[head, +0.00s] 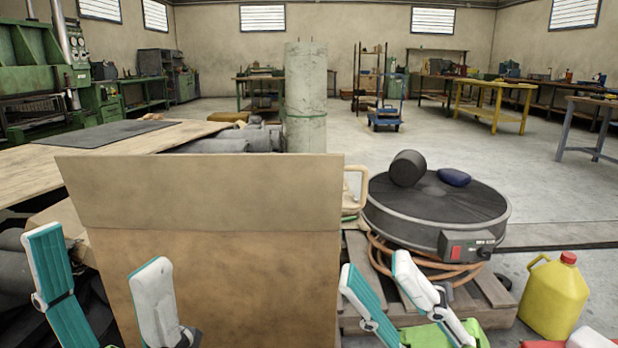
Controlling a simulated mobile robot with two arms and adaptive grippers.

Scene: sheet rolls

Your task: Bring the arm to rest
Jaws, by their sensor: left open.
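My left gripper (97,250) is at the lower left, in front of the cardboard box. Its two white and teal fingers are wide apart with nothing held between them. My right gripper (376,265) is at the lower middle, in front of the wooden pallet. Its fingers are apart, closer together than the left's, and the gap between them looks empty. A dark sheet roll (407,168) lies on the round black turntable (430,217). More dark rolls (215,146) are piled behind the box, and some show at the lower left, partly hidden.
A tall cardboard box (200,205) fills the centre left. A blue object (454,177) lies on the turntable. An orange hose (385,248) lies on the pallet (493,290). A yellow jerrycan (553,297) stands at right. A concrete column (306,90) rises behind.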

